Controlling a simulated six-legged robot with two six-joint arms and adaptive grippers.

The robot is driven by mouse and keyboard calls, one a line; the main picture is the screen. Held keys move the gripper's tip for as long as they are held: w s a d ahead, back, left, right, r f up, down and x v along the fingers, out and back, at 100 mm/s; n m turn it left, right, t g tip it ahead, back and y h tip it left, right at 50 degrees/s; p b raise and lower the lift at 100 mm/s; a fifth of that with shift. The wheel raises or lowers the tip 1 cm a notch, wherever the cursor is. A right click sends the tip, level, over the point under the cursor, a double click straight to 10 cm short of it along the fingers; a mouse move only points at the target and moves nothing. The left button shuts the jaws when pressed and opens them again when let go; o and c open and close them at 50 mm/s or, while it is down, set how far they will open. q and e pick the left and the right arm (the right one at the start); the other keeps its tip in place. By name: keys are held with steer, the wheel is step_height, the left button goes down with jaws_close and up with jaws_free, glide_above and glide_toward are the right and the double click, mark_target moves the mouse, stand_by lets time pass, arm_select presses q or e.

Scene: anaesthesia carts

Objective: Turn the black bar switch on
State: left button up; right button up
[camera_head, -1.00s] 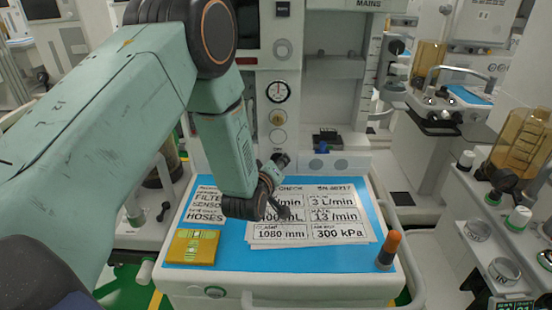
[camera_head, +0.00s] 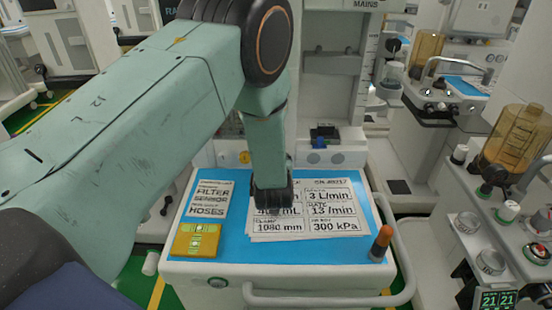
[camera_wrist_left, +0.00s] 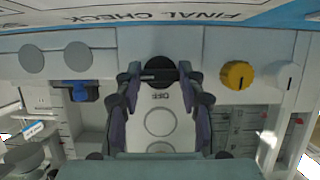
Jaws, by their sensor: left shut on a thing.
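The black bar switch (camera_wrist_left: 161,67) is a round dark knob at the upper middle of the left wrist view. That view is upside down, and a label, apparently OFF, is beside the knob. My left gripper (camera_wrist_left: 160,76) has one finger on each side of the switch and is shut on it. The bar looks about level across the picture. In the head view my left wrist (camera_head: 272,195) hangs over the cart top, and my arm hides the switch and the fingertips. My right gripper is not in view.
A yellow knob (camera_wrist_left: 237,74) and a pale knob (camera_wrist_left: 288,77) are beside the switch. A blue part (camera_wrist_left: 78,92) is on the other side. Printed sheets (camera_head: 335,197), a yellow block (camera_head: 195,241) and an orange-capped cylinder (camera_head: 381,243) lie or stand on the blue-covered cart top.

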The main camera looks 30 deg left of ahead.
arm_select(q)
steer(key=shift+w+r, duration=0.15)
steer(key=shift+r, duration=0.05)
stand_by(0.3)
steer(key=o, duration=0.7)
steer(key=shift+o, duration=0.9)
steer(key=shift+f, duration=0.1)
steer(key=v, duration=0.7)
steer(key=shift+s+d, duration=0.1)
steer(key=shift+s, duration=0.15)
